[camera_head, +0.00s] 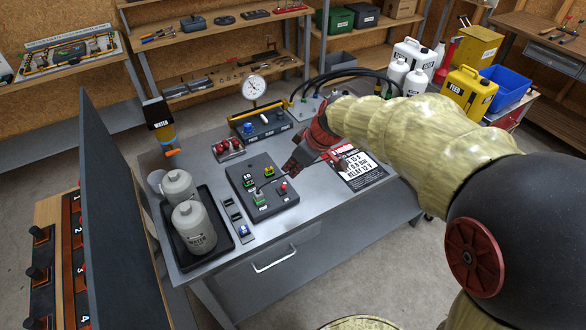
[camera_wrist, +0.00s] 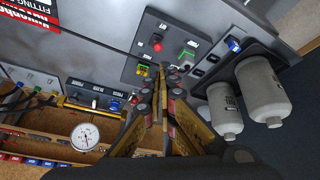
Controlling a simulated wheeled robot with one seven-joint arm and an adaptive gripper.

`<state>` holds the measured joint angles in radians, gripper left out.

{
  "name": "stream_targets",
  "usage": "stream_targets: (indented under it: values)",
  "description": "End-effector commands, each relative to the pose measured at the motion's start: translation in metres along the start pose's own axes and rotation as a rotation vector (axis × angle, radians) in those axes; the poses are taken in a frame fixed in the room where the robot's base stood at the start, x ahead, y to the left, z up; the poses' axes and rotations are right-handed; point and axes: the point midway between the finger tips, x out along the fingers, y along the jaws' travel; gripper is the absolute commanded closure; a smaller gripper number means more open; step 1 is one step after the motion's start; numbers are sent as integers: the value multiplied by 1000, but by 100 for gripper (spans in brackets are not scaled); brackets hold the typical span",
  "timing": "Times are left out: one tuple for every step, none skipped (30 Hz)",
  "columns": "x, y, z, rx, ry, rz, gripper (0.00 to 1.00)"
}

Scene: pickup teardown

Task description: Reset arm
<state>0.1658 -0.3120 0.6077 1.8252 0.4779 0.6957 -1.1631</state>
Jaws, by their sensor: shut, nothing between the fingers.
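My gripper (camera_head: 292,166) is shut and empty. In the head view it hangs over the right part of a dark control panel (camera_head: 250,204) on the metal bench. Whether the fingertips touch the panel, I cannot tell.
Two grey bottles (camera_head: 192,230) stand in a black tray (camera_head: 240,238) at left. A red-headed sign (camera_head: 362,172) lies right. A dark upright board (camera_head: 115,210) borders the bench's left side.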

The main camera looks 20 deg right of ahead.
Motion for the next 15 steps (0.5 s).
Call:
stream_targets:
  values:
    - [0, 0, 0, 0, 0, 0, 100]
    - [0, 0, 0, 0, 0, 0, 100]
    - [0, 0, 0, 0, 0, 0, 100]
    - [0, 0, 0, 0, 0, 0, 100]
    - [0, 0, 0, 0, 0, 0, 100]
    - [0, 0, 0, 0, 0, 0, 100]
    - [0, 0, 0, 0, 0, 0, 100]
    - [0, 0, 0, 0, 0, 0, 100]
    - [0, 0, 0, 2, 0, 0, 100]
    - [0, 0, 0, 7, 0, 0, 100]
    - [0, 0, 0, 17, 0, 0, 100]
    - [0, 0, 0, 38, 0, -1, 100]
    - [0, -1, 0, 63, -1, -3, 100]
    - [0, -2, 1, 92, -4, -6, 100]
    - [0, -3, 4, 138, -13, -10, 100]
